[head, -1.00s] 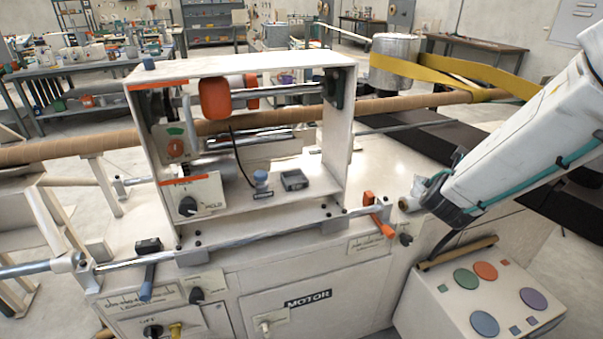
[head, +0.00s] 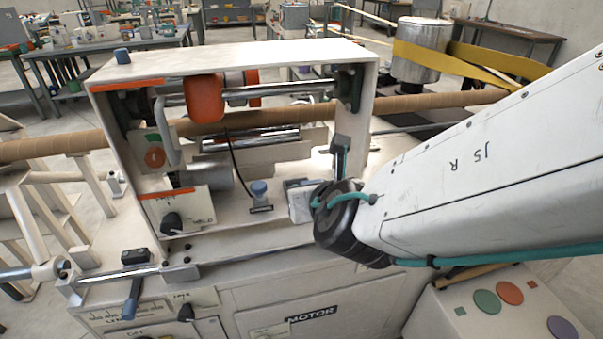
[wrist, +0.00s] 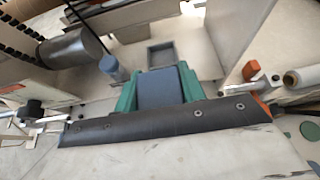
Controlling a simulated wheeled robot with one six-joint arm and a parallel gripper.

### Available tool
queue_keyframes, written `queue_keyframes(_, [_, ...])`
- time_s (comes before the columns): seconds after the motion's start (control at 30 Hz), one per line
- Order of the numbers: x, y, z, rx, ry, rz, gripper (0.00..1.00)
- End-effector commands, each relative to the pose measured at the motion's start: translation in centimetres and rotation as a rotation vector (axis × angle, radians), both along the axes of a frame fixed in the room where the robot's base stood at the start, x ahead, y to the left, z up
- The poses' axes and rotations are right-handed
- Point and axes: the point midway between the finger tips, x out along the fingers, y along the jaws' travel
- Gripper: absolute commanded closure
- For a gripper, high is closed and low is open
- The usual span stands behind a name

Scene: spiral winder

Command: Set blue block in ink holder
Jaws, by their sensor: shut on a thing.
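My gripper (wrist: 158,80) shows its green fingers in the wrist view, shut on a blue-grey block (wrist: 158,92) that sits between them. In the head view my wrist covers the block and fingers. The ink holder (wrist: 160,54), a small grey rectangular tray, lies on the pale machine deck just beyond the fingertips in the wrist view. It looks empty. The block appears in front of it and apart from it; its height over the deck cannot be told.
A blue-capped post (head: 258,190) stands left of the holder, close to the fingers, and also shows in the wrist view (wrist: 113,68). The machine's white frame (head: 366,95) arches over the deck. An orange handle (wrist: 250,70) is on the right.

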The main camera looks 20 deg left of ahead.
Motion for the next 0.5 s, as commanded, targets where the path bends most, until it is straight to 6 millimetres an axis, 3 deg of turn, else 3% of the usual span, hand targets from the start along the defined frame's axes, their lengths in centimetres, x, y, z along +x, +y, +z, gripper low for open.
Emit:
queue_keyframes(0.3, [7.2, 4.5, -0.9, -0.001, 0.001, -0.001, 0.85])
queue_keyframes(0.5, [9.4, 6.0, -1.1, 0.0, 0.0, 0.004, 0.85])
